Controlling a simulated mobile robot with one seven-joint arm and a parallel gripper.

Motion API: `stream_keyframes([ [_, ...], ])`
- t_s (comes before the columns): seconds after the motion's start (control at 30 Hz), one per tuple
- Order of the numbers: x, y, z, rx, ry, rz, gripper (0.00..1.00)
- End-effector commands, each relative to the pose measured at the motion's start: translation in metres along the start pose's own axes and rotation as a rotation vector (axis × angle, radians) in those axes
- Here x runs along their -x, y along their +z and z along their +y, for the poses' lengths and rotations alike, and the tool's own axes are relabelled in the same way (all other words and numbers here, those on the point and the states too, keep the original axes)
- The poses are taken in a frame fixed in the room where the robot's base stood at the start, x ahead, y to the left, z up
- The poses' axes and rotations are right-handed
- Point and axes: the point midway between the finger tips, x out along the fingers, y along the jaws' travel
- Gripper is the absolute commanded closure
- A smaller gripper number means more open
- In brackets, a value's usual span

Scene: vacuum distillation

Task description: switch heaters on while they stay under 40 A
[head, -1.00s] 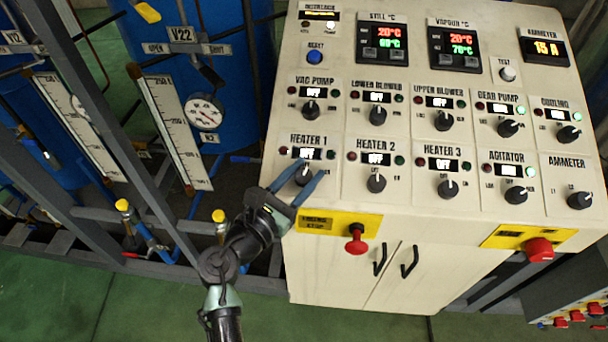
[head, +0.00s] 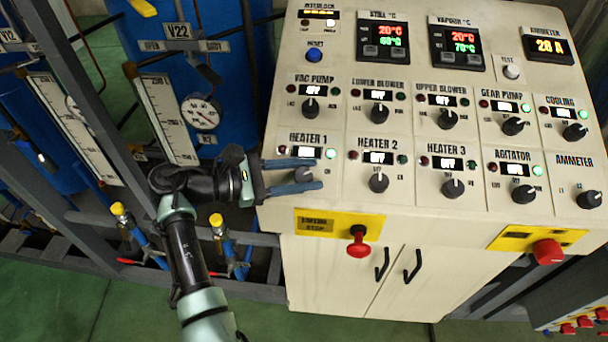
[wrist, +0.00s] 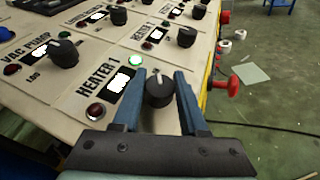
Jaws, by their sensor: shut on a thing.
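The control panel (head: 330,225) carries the Heater 1 knob (head: 303,174), with its green lamp (head: 330,153) lit. My gripper (head: 318,174) is shut on this knob, one blue finger on each side. The wrist view shows the knob (wrist: 159,90) between the fingers, pointer up. The Heater 2 knob (head: 378,183) and Heater 3 knob (head: 452,188) sit to the right, pointing up, their green lamps dark; their small displays are hard to read. The ammeter display (head: 549,46) appears to read 28 A.
A red emergency stop button (head: 358,243) projects below the heater row, and another red button (head: 547,252) sits at the right. Pipes, gauges and blue vessels (head: 220,75) stand left of the panel. Green floor (head: 60,290) lies at lower left.

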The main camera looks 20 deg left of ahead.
Motion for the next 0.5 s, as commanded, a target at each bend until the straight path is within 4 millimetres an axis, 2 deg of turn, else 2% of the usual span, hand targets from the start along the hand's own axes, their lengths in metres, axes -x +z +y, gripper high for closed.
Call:
stream_keyframes([
  [0.5, -0.0003, -0.0002, -0.0004, -0.01, -0.029, 0.002, 1.0],
])
